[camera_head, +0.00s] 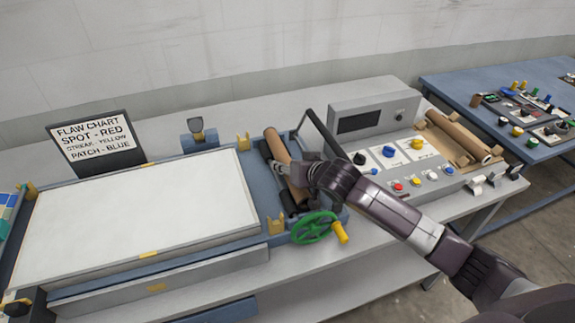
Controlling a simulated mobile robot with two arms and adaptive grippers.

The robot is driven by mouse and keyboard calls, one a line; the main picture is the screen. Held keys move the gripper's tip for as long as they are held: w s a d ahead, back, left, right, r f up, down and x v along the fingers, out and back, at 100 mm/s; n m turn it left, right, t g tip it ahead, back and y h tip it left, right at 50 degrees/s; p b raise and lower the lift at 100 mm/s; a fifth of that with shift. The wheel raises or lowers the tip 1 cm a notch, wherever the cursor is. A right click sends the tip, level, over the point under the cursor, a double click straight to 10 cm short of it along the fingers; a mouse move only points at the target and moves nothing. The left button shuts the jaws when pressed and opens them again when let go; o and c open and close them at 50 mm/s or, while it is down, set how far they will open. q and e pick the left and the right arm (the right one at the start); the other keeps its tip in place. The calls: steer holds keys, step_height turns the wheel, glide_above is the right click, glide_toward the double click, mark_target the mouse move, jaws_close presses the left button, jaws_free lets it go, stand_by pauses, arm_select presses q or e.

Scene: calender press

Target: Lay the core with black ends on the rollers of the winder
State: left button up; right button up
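A brown core (279,147) lies lengthwise over the black rollers (267,158) of the winder (253,175), right of the white bed. I cannot tell whether the core rests fully on the rollers. My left gripper is not in view.
A green handwheel (314,227) with a yellow knob sits in front of the winder. A black bar (318,132) stands behind it. Another brown core (459,136) lies in a wooden rack at the right, past the control panel (401,154). A flaw chart (95,141) stands at the left.

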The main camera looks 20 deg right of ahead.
steer(key=shift+f, duration=0.45)
steer(key=o, duration=1.3)
steer(key=shift+f, duration=0.1)
step_height(320, 180, up, 10)
steer(key=shift+r, duration=0.1)
